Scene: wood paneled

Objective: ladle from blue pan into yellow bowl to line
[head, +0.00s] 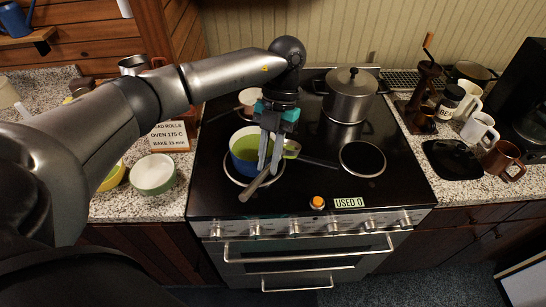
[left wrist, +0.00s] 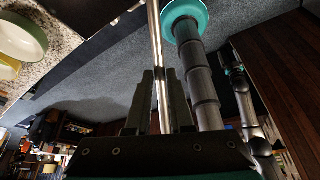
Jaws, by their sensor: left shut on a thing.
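The blue pan (head: 236,165) sits on the stove's front left burner with green contents. My left gripper (head: 267,172) points down over the pan's right side, shut on the ladle (head: 256,186). The ladle's grey handle slants down to the front left; a green-filled cup, apparently the ladle's, shows right of the fingers (head: 292,148). In the left wrist view a silver rod, apparently the ladle handle (left wrist: 157,45), runs between the fingers (left wrist: 160,90). The yellow bowl (head: 113,180) is partly hidden behind my left arm; its line cannot be made out. My right gripper (left wrist: 236,68) seems to show small in the wrist view.
A green bowl with a pale inside (head: 153,174) stands right of the yellow bowl. A recipe sign (head: 170,137) stands behind it. A lidded pot (head: 349,95) is on the back right burner; the front right burner (head: 362,158) is empty. Mugs (head: 480,130) crowd the right counter.

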